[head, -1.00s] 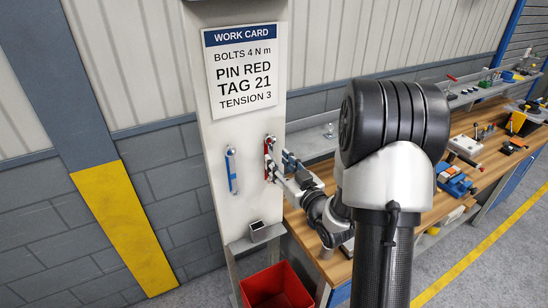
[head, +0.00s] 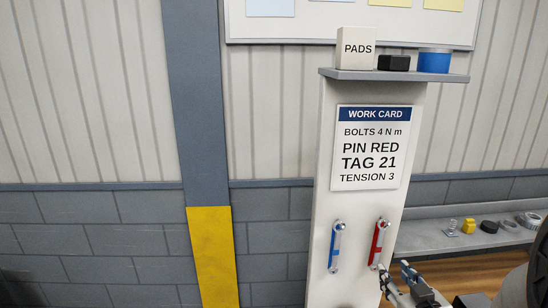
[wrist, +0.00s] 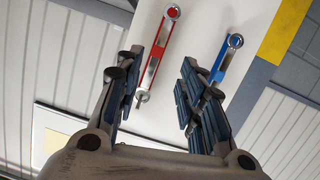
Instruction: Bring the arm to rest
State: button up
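My gripper (wrist: 160,90) is open and empty in the wrist view, with its two blue-padded fingers spread apart in front of the white post. In the head view my gripper (head: 394,280) shows at the lower right, close to the lower end of the red pin. The red pin (head: 378,246) hangs on the post, and it also shows between the fingers' far ends, nearer the left finger, in the wrist view (wrist: 157,47). I cannot tell whether the gripper touches it. Most of my arm is out of the head view.
A blue pin (head: 335,249) hangs left of the red one. The work card (head: 369,148) is above them. A shelf (head: 400,76) tops the post with a PADS box (head: 356,47), a black block (head: 394,63) and a blue container (head: 434,62). A bench with small parts is at right.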

jog(key=s+a+f+g+b, duration=0.1)
jog(key=s+a+g+b, duration=0.2)
jog(key=s+a, duration=0.2)
jog(key=s+a+f+g+b, duration=0.2)
jog(key=s+a+g, duration=0.2)
jog(key=s, duration=0.8)
jog(key=s+a+f+m+g+b, duration=0.1)
jog(key=s+a+g+b, duration=0.2)
jog(key=s+a, duration=0.4)
jog(key=shift+s+f+y+b, duration=0.25)
jog(key=shift+s+y+b, duration=0.1)
jog(key=shift+s, duration=0.55)
jog(key=shift+d, duration=0.2)
